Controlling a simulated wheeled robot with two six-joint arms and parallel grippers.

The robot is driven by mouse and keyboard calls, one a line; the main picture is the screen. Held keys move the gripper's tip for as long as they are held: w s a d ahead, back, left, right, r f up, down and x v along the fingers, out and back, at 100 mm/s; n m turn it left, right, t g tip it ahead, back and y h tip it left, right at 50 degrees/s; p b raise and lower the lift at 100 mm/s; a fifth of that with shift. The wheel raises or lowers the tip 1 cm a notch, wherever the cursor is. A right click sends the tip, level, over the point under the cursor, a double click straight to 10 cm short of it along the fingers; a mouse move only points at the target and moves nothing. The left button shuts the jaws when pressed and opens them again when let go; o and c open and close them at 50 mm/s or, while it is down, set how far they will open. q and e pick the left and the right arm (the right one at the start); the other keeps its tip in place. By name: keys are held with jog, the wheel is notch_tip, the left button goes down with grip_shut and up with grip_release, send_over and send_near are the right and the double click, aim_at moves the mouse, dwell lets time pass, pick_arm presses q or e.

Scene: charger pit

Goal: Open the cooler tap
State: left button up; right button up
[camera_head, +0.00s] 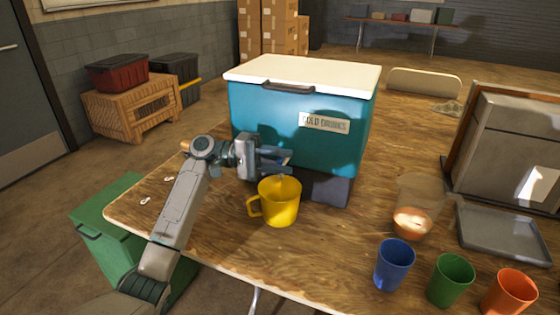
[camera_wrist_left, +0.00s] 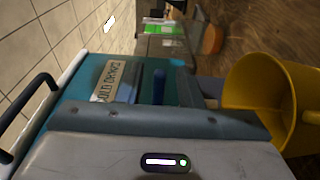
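The teal cooler (camera_head: 290,110) with a white lid and a "COLD DRINKS" label stands on the wooden table. It also shows in the left wrist view (camera_wrist_left: 88,82). A yellow mug (camera_head: 280,206) stands upright in front of it, just below my left gripper (camera_head: 286,161). In the left wrist view the mug (camera_wrist_left: 262,92) is at the right. My left gripper is at the cooler's front, fingers apart. A small blue upright piece, apparently the tap lever (camera_wrist_left: 158,87), shows between the fingers; contact cannot be told. The tap's spout is mostly hidden. My right gripper is out of view.
Blue (camera_head: 394,266), green (camera_head: 450,281) and orange (camera_head: 509,293) cups stand at the front right. The table's left part is mostly clear.

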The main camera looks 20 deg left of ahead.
pick_arm(q)
jog(key=shift+a, duration=0.15)
